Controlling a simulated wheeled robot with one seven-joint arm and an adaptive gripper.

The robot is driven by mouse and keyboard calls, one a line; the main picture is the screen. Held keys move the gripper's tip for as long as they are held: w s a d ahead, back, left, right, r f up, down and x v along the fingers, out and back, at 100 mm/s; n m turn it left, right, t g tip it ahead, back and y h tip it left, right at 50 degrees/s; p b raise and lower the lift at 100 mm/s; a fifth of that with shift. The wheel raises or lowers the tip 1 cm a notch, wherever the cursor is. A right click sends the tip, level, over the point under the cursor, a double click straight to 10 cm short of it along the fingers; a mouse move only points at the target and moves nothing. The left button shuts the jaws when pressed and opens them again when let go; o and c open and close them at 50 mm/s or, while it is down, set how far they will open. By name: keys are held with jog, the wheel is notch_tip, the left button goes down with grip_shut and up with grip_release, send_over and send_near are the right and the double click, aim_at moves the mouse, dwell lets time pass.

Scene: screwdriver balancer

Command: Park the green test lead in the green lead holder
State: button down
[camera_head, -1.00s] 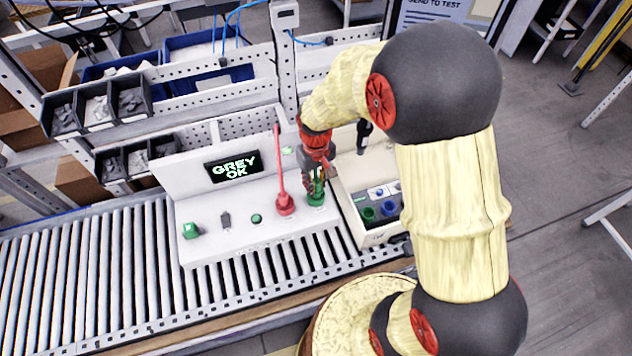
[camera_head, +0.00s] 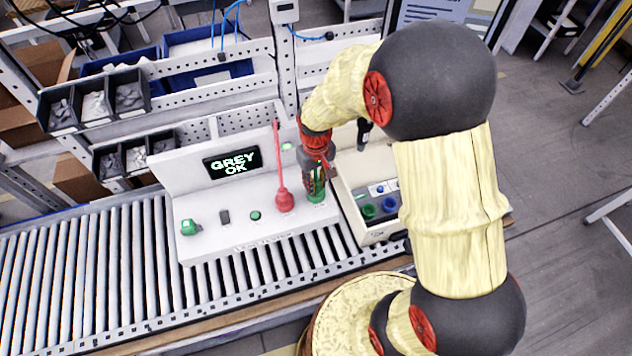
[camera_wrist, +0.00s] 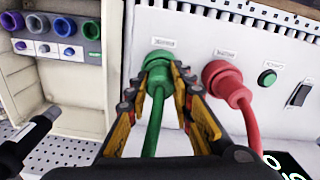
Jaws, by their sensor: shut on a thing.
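The green test lead (camera_wrist: 157,62) is plugged into the front of the white test box (camera_head: 250,220), and its cable runs towards the wrist camera. It also shows in the head view (camera_head: 316,196). My gripper (camera_wrist: 160,92) is shut on the green lead just behind its plug, with one finger on each side. In the head view my gripper (camera_head: 316,178) hides part of the lead. The green lead holder (camera_wrist: 91,30) is the green ring at the right end of the ring row on the cream holder box (camera_wrist: 85,95). It also shows in the head view (camera_head: 368,211).
The red lead (camera_wrist: 222,80) is plugged in close beside my gripper. Purple, grey and blue (camera_wrist: 64,27) rings sit in the holder row. A black probe-like tool (camera_wrist: 30,142) is at the lower left in the wrist view. The display (camera_head: 233,163) reads "GREY OK".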

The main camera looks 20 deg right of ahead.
aim_at(316, 181)
jog(key=c, duration=1.5)
grip_release()
notch_tip(316, 181, up, 12)
jog(key=s+f+t+b, duration=0.2)
jog(key=s+b, duration=0.4)
jog(key=b, duration=0.1)
jog(key=s+f+m+t+b, duration=0.1)
jog(key=s+f+b, duration=0.1)
jog(key=s+b, duration=0.3)
jog(key=s+f+t+b, duration=0.2)
jog(key=s+b, duration=0.4)
jog(key=b, duration=0.5)
jog(key=shift+s+a+f+m+t, duration=0.3)
jog(key=shift+a+f, duration=0.1)
jog(key=shift+f, duration=0.1)
